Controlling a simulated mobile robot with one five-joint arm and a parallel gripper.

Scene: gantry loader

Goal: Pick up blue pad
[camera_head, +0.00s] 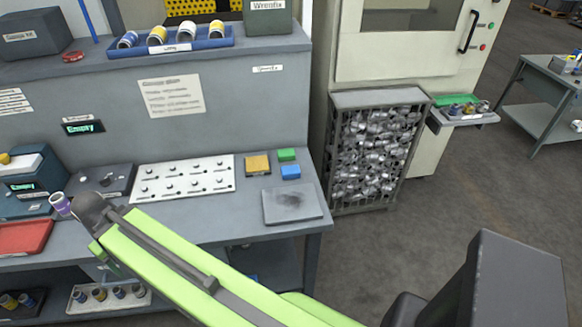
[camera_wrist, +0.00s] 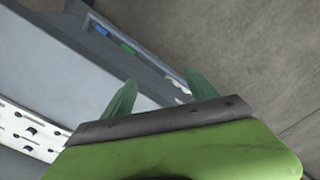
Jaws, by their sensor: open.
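The blue pad (camera_head: 290,172) lies on the grey bench, just in front of a green pad (camera_head: 286,154) and right of a yellow pad (camera_head: 257,165). My gripper (camera_wrist: 160,76) is open, its two green fingers spread with nothing seen between them. In the head view my arm reaches across the bench front to the left, well away from the blue pad; the fingers there are mostly hidden. The wrist view shows a small blue item (camera_wrist: 102,30) and a green item (camera_wrist: 127,48) on a ledge; I cannot tell if they are the pads.
A white plate with knobs (camera_head: 183,178) lies left of the pads, and a grey plate (camera_head: 292,206) in front. A purple-white can (camera_head: 60,204) shows beside my arm's end. A wire bin of metal parts (camera_head: 375,150) stands right of the bench. Open floor lies further right.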

